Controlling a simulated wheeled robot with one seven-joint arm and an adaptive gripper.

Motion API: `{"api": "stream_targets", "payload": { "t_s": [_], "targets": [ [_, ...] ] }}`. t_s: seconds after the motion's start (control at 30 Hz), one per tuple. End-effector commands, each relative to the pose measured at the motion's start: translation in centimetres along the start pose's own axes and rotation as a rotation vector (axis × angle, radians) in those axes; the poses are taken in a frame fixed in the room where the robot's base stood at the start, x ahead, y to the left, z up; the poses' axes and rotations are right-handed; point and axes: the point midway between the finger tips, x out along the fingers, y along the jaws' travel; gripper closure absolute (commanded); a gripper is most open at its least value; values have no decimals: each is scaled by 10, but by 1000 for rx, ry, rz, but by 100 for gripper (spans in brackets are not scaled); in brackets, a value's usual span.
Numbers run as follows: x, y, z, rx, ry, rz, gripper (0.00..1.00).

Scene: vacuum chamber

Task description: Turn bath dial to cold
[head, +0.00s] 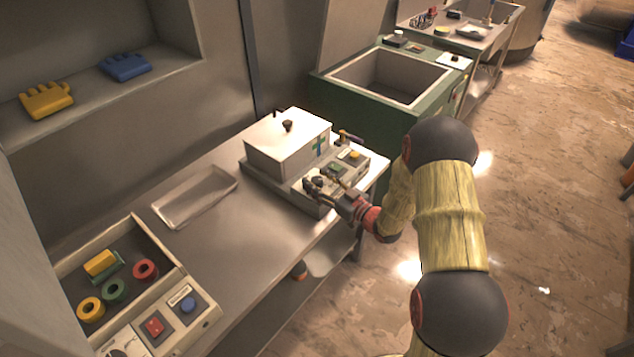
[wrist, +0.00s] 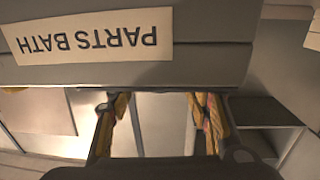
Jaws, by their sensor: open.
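The parts bath (head: 284,150) is a white lidded box with a teal cross on a grey base at the back of the bench. Its sloped control panel (head: 357,171) carries a green button and a yellow button. A dark shape at the panel's left end, by my gripper (head: 328,190), may be the bath dial or part of my fingers; I cannot tell which. In the wrist view my gripper (wrist: 158,100) is open, nothing between its fingers, below the upside-down "PARTS BATH" label (wrist: 88,38). The dial and its setting cannot be made out.
An empty shallow tray (head: 196,196) lies left of the bath. A box of coloured rings (head: 118,290) with red and blue buttons stands at the near left. A green-framed sink (head: 392,76) is behind. Open floor lies right.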

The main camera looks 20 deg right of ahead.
Motion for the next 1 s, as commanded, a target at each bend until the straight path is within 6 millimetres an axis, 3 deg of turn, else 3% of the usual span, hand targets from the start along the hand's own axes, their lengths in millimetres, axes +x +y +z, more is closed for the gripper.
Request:
{"api": "stream_targets", "payload": {
  "t_s": [0.33, 1.0],
  "targets": [
    [4, 0, 0, 0, 0, 0, 52],
    [4, 0, 0, 0, -1, 1, 90]
  ]
}}
